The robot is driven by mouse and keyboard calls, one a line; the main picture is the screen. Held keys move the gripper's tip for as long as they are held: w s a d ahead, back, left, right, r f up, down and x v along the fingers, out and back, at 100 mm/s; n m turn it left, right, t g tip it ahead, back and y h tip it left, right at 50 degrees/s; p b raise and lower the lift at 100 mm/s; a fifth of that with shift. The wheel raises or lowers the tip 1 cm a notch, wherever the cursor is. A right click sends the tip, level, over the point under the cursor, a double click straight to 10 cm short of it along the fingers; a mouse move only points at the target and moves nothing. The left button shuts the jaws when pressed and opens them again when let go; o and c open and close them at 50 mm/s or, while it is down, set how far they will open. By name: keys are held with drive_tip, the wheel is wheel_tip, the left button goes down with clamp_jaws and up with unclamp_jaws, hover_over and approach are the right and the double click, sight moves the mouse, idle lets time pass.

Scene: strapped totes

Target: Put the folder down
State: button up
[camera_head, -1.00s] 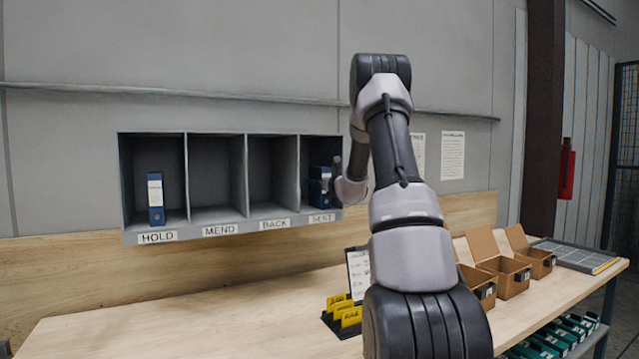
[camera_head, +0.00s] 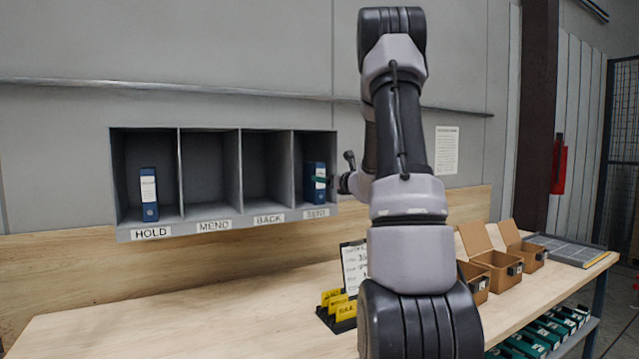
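A blue folder (camera_head: 315,183) with a pale spine label stands upright in the rightmost compartment of the grey wall rack (camera_head: 226,225), whose label is hard to read. A second blue folder (camera_head: 149,194) with a white label stands in the HOLD compartment at the far left. My gripper (camera_head: 345,175) is just right of the rightmost compartment, close to the first folder. It is small and partly hidden by my arm. I cannot tell whether its fingers are open or whether they touch the folder.
The MEND and BACK compartments are empty. On the bench (camera_head: 200,310) stand yellow divider cards (camera_head: 335,303), a written sheet (camera_head: 355,266) and open cardboard boxes (camera_head: 497,272). A grey tray (camera_head: 566,250) lies at the right end. Teal-fronted items (camera_head: 545,335) sit on a lower shelf.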

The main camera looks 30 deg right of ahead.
drive_tip(key=s+a+r+n+g+y, duration=0.1)
drive_tip(key=s+a+r+n+y, duration=0.15)
drive_tip(key=a, duration=0.35)
drive_tip(key=s+a+r+n+g+y, duration=0.1)
drive_tip(key=s+a+n+g+y, duration=0.1)
drive_tip(key=a+n, duration=0.3)
drive_tip(key=s+a+r+n+g+y, duration=0.1)
drive_tip(key=s+a+r+n+y, duration=0.15)
drive_tip(key=a, duration=0.45)
drive_tip(key=s+a+n+g+y, duration=0.1)
drive_tip(key=s+a+n+g, duration=0.4)
drive_tip(key=s+a+n, duration=0.4)
drive_tip(key=s+d+f+n+g+h, duration=0.1)
drive_tip(key=s+f+n+h, duration=0.1)
drive_tip(key=s+n, duration=0.4)
drive_tip(key=s+d+f+n+h, duration=0.1)
drive_tip(key=s+n+h, duration=0.4)
drive_tip(key=s, duration=0.9)
drive_tip(key=shift+s+d+f+n+g, duration=0.2)
drive_tip(key=shift+d+f+n+g, duration=0.2)
drive_tip(key=shift+d+n, duration=0.1)
drive_tip(key=shift+a, duration=0.15)
